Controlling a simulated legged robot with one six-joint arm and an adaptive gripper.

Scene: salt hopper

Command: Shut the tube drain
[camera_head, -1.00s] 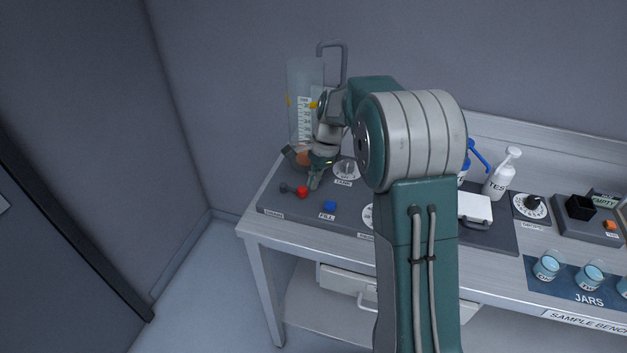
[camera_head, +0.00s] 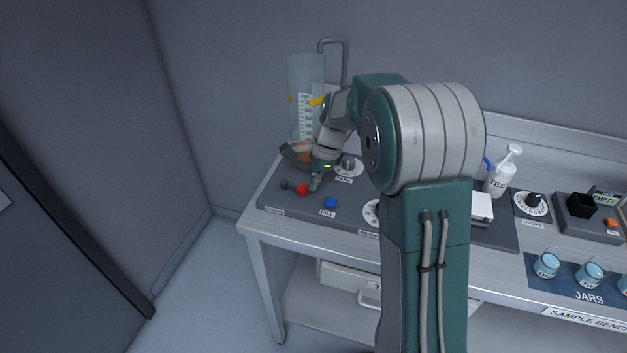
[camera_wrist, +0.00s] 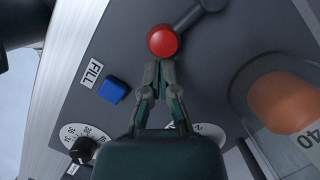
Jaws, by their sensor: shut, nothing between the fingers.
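The drain lever is a short dark arm with a red knob (camera_head: 302,190) at its end. It lies at the left front of the dark panel, its knob pointing right of its dark pivot (camera_head: 285,185). In the wrist view the red knob (camera_wrist: 163,41) is just beyond my fingertips. My gripper (camera_head: 314,187) is shut and empty, right beside the knob on its right; I cannot tell whether it touches. The fingers also show in the wrist view (camera_wrist: 160,68). The clear tube (camera_head: 306,90) stands behind, with a scale and an orange part low inside.
A blue FILL button (camera_head: 330,203) sits right of the knob. A TANK dial (camera_head: 348,166) is behind my gripper. A white pump bottle (camera_head: 503,172) and jars (camera_head: 547,265) stand farther right. My arm hides the panel's middle. The bench's left edge is close to the lever.

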